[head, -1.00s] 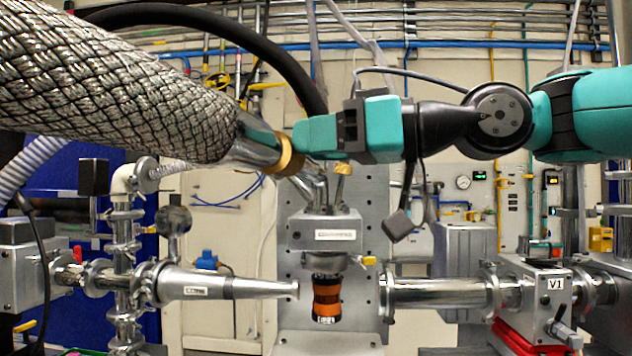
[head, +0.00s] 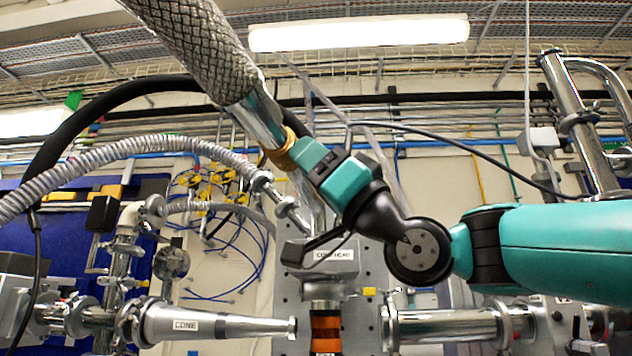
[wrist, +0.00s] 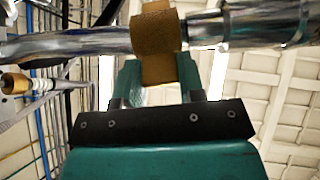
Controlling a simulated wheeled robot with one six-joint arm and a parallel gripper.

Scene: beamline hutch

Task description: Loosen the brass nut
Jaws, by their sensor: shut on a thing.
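The brass nut (head: 284,152) is a gold-coloured ring at the lower end of a thick braided metal hose (head: 195,45) that slants down from the top left. My gripper (head: 298,152) is shut on the nut from its right side. In the wrist view the nut (wrist: 157,42) is a faceted brass band between my two teal fingers, with shiny metal tube on both sides. The grey cold head (head: 320,254) stands below, partly covered by my wrist. How the tube beneath the nut joins it is partly hidden.
A metal cone (head: 200,325) lies at the lower left and a steel beam pipe (head: 450,325) at the lower right. A ribbed grey hose (head: 110,155) and a black hose cross at left. Another brass fitting (wrist: 14,83) shows at left in the wrist view.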

